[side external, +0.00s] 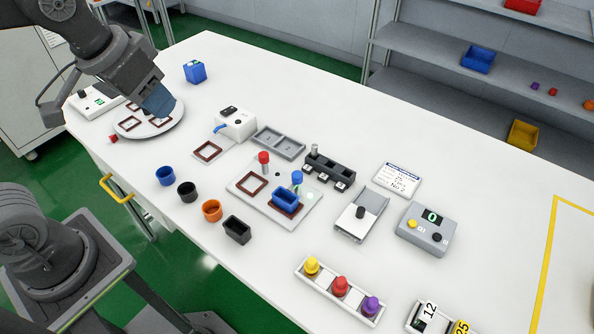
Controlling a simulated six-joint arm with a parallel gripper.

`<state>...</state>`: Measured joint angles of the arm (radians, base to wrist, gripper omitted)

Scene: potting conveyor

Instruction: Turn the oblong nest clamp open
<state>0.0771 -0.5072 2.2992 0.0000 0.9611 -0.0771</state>
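A light grey plate (256,204) on the white table carries two brown-framed nests. The left nest frame (252,184) is empty, with a red-topped clamp post (264,160) behind it. The right nest holds a blue oblong cup (285,198). A blue-topped clamp post (297,179) stands just behind this cup; which way its arm points is too small to tell. My gripper (158,103) is at the upper left, above the round turntable (172,126), well away from the plate. Its fingers are seen edge-on, so I cannot tell if they are open.
Blue (165,175), black (187,191) and orange (211,210) cups and a black oblong cup (237,230) stand left of the plate. A white box with a blue lever (236,122), a grey tray (278,142) and a black rack (330,168) lie behind.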

